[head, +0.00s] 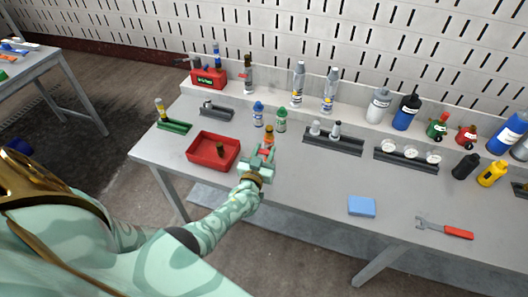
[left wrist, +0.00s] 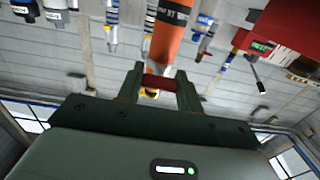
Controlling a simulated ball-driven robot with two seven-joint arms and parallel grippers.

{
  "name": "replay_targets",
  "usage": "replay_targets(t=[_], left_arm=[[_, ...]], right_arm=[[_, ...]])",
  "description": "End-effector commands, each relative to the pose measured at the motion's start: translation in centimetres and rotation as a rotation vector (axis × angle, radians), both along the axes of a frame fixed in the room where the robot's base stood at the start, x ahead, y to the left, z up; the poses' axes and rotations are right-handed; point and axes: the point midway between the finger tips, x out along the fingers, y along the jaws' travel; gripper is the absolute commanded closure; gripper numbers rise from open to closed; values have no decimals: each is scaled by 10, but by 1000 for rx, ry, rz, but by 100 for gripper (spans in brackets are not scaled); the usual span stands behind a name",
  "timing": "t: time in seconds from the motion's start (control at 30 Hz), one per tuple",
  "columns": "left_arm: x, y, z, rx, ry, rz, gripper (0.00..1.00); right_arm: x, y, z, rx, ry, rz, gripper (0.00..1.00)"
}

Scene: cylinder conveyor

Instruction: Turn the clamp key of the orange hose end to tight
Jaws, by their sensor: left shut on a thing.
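The orange hose end (head: 268,139) stands upright on the workbench, just beyond my left gripper. In the left wrist view the orange hose end (left wrist: 166,42) appears as a large orange cylinder with dark lettering, straight ahead of the fingers. My left gripper (head: 263,156) reaches it from the front side of the bench. In the left wrist view my left gripper (left wrist: 160,88) is shut on a small red piece, the clamp key (left wrist: 160,82), between its fingertips. The key's turn angle cannot be read clearly. My right gripper is not in view.
A red tray (head: 200,160) with a small brown item is left of the gripper. Blue (head: 258,114) and green (head: 281,119) fittings stand close behind the hose end. A dark rack (head: 333,146) is to the right. The bench front is clear around a blue block (head: 362,206) and a wrench (head: 445,229).

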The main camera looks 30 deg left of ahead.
Motion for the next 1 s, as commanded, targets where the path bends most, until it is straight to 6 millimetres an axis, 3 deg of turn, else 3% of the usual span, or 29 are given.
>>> replay_targets(t=[0.53,0.57,0.63,1.0], left_arm=[[-1,0,-3,24,14,-1,87],[-1,0,-3,24,14,-1,59],[-1,0,-3,23,13,-1,42],[-7,-2,-1,22,9,0,42]], right_arm=[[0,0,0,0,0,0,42],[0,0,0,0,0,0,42],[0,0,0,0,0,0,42],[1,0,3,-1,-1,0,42]])
